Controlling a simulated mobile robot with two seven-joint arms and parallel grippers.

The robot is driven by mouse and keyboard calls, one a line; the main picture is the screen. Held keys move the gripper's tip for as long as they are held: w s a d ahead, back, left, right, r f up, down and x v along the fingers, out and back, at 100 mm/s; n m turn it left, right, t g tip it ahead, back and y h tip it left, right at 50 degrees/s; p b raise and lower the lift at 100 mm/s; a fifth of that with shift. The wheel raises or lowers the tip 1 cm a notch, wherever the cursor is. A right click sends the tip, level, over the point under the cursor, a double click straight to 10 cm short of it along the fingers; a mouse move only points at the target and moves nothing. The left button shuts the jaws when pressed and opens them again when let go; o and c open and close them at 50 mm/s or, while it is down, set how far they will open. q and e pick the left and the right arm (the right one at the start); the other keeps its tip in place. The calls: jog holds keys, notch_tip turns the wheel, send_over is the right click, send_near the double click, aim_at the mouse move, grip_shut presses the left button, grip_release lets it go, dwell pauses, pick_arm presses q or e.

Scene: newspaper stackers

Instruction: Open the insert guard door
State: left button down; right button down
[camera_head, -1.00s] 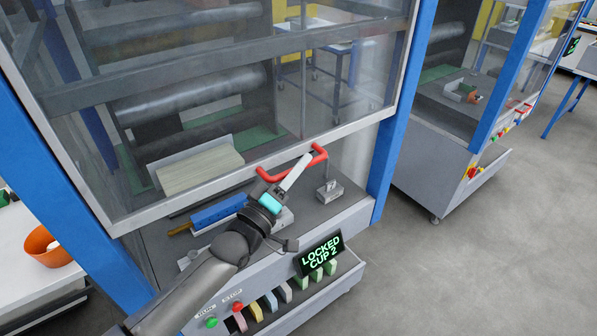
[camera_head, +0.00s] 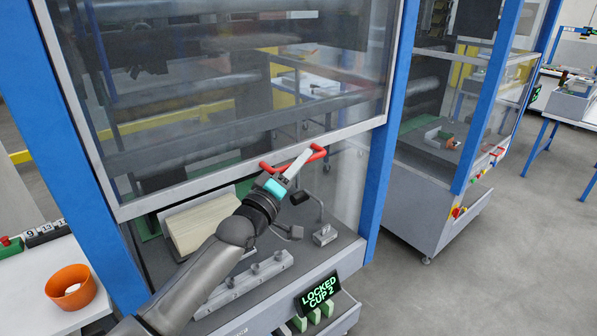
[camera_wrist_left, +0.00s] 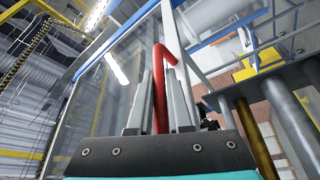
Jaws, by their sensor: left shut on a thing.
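The insert guard door (camera_head: 250,166) is a clear panel in a grey frame on the near machine, with a red handle (camera_head: 318,152) on its bottom rail. The door is partly raised, with an open gap below the rail. My left gripper (camera_head: 300,160) is shut on the red handle. In the left wrist view the handle (camera_wrist_left: 159,85) stands between the two grey fingers (camera_wrist_left: 160,95). My right gripper does not show.
Inside the machine lie a paper stack (camera_head: 200,222), a grey bar with knobs (camera_head: 245,284) and a small metal block (camera_head: 325,235). Blue posts (camera_head: 384,150) flank the door. A sign (camera_head: 319,292) reads "LOCKED CUP 2". An orange bowl (camera_head: 70,285) sits left; clear floor lies right.

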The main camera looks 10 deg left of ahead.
pick_arm(q)
jog(key=shift+r, duration=0.2)
jog(key=c, duration=0.8)
grip_release()
jog(key=shift+f, duration=0.15)
jog(key=shift+c, duration=0.2)
jog(key=shift+s, duration=0.1)
jog(key=b+v, duration=0.2)
jog(key=v, duration=1.3)
jog(key=shift+f, duration=0.1)
